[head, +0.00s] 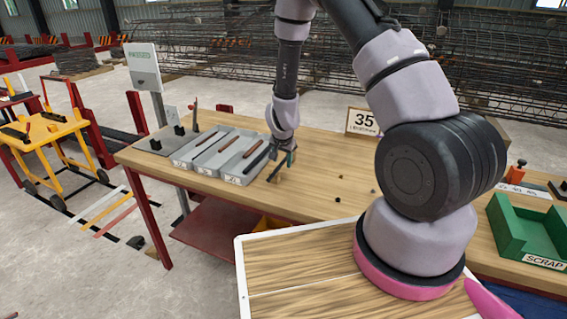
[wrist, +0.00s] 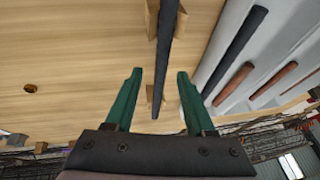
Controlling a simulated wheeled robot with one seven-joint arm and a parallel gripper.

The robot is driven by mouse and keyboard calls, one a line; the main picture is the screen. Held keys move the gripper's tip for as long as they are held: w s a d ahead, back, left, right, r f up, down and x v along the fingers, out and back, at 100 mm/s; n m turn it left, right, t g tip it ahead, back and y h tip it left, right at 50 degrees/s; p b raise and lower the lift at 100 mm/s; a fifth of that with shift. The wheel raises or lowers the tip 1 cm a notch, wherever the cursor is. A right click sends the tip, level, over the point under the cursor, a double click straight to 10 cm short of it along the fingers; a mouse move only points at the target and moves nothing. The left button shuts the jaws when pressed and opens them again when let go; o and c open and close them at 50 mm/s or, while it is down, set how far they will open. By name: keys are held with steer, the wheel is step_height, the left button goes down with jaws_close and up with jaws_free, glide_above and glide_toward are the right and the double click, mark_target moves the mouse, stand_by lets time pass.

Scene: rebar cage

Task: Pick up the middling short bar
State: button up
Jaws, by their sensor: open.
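In the wrist view, a dark grey bar (wrist: 163,50) lies across pale wooden notched rests (wrist: 151,20) on the table. My gripper (wrist: 158,74) has green fingers spread apart, one on each side of the bar's near end, with gaps showing and no clear contact. In the head view, my gripper (head: 284,158) is low over the table, right of the grey tray (head: 247,180), partly covering the bar (head: 277,168). The tray holds a dark bar (wrist: 240,45) and rust-brown bars (wrist: 232,85) in separate compartments. I cannot tell by length which bar is the middling short one.
The wooden table (head: 320,160) is mostly clear, with a few small dark bits (head: 337,200). A green SCRAP tray (head: 530,235) is at right. A yellow cart (head: 45,130) stands on the floor at left.

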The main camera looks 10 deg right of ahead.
jaws_close()
steer(key=shift+r, duration=0.1)
stand_by(1.2)
